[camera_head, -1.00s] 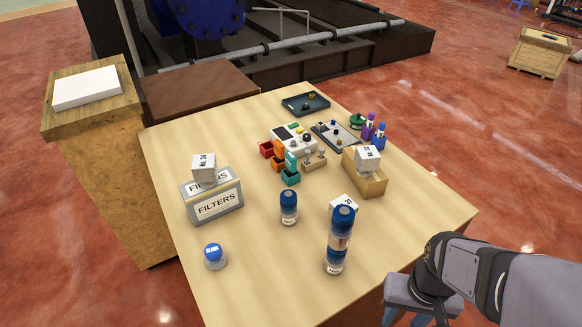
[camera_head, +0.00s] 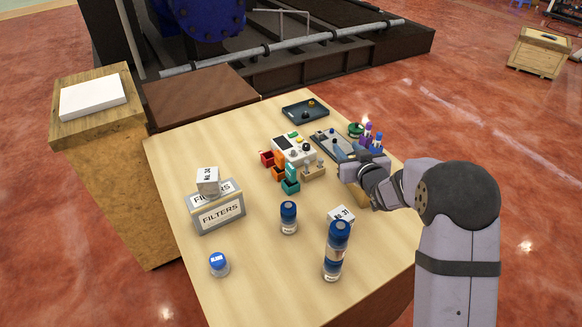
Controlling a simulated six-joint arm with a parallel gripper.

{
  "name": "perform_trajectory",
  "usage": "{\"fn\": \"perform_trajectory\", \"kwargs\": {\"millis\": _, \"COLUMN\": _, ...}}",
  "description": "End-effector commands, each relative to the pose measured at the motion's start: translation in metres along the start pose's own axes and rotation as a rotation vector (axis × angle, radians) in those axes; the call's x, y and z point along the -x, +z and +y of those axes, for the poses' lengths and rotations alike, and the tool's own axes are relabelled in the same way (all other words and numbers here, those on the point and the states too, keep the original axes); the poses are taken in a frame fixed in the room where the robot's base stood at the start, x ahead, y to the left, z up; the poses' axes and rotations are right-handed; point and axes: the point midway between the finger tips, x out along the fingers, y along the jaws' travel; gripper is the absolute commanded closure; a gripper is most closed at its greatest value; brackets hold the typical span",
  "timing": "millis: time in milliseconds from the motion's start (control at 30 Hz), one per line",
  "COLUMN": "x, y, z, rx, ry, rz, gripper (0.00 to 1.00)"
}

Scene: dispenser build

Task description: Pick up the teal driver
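A teal upright piece that looks like the teal driver (camera_head: 291,168) stands above a small teal holder (camera_head: 290,186) near the middle of the table. Orange pieces (camera_head: 278,163) and a red piece (camera_head: 267,158) stand in a row beside it, up and to the left. My gripper (camera_head: 346,172) is to the right of the teal piece, apart from it, over the right side of the table. The fingers are too small and too dark to show whether they are open or shut. My arm hides part of the table's right side.
A white control box (camera_head: 293,147) stands behind the holders, and a small wooden stand (camera_head: 314,171) lies between them and my gripper. Blue-capped bottles (camera_head: 288,218) (camera_head: 337,252) stand in front. A filters box (camera_head: 220,212) is at left. A dark tray (camera_head: 305,110) lies behind.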

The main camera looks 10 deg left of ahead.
Motion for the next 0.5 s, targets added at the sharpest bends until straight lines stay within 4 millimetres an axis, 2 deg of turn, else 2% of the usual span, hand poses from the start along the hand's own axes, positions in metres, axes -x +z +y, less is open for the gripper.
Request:
{"fn": "perform_trajectory", "kwargs": {"millis": 33, "x": 0.005, "y": 0.005, "z": -0.035, "rx": 0.031, "ry": -0.083, "rz": -0.023, "gripper": 0.63}}
{"fn": "perform_trajectory", "kwargs": {"millis": 100, "x": 0.011, "y": 0.020, "z": -0.069, "rx": 0.055, "ry": -0.173, "rz": -0.043, "gripper": 0.63}}
{"fn": "perform_trajectory", "kwargs": {"millis": 200, "x": 0.021, "y": 0.036, "z": -0.103, "rx": 0.072, "ry": -0.267, "rz": -0.069, "gripper": 0.63}}
{"fn": "perform_trajectory", "kwargs": {"millis": 333, "x": 0.029, "y": 0.047, "z": -0.125, "rx": 0.080, "ry": -0.329, "rz": -0.088, "gripper": 0.63}}
{"fn": "perform_trajectory", "kwargs": {"millis": 500, "x": 0.029, "y": 0.051, "z": -0.130, "rx": 0.082, "ry": -0.343, "rz": -0.092, "gripper": 0.63}}
